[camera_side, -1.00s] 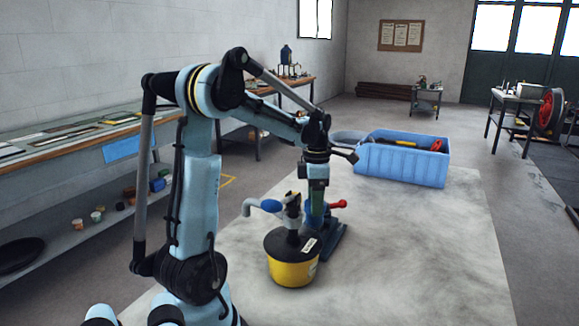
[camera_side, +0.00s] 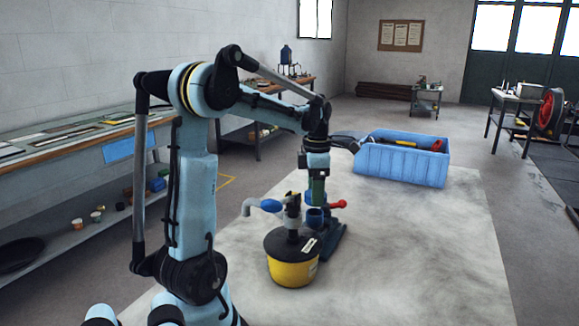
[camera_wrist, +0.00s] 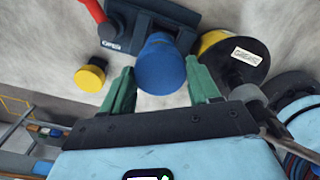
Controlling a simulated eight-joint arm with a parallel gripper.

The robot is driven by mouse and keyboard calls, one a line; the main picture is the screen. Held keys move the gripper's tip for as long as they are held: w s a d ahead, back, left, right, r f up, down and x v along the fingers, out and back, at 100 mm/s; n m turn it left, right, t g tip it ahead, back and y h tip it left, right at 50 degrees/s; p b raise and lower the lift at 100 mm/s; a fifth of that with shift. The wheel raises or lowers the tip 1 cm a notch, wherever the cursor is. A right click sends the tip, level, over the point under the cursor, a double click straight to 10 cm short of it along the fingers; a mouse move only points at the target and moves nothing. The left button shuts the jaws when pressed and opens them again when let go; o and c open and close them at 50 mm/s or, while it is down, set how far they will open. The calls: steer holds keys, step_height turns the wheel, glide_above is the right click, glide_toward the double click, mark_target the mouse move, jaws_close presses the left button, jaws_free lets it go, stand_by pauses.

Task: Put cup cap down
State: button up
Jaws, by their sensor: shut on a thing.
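My gripper (camera_side: 317,190) is shut on a blue round cap (camera_wrist: 160,65), which I take to be the cup cap. In the wrist view it sits between the two green fingers; in the side view its lower edge (camera_side: 315,198) shows below them. It is held just above an open dark blue cup (camera_side: 314,217) on a dark blue clamp-like stand (camera_side: 331,241) with a red lever (camera_side: 337,205). The wrist view shows the stand (camera_wrist: 125,30) behind the cap, which hides the cup.
A small yellow round piece (camera_wrist: 90,75) lies on the bench. A blue crate (camera_side: 400,163) stands at the back. The bench top (camera_side: 420,250) is clear at right.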

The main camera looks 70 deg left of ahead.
steer(key=s+a+f, duration=0.8)
steer(key=a, duration=0.1)
steer(key=shift+f, duration=2.6)
steer(key=shift+f, duration=0.1)
steer(key=o, duration=1.1)
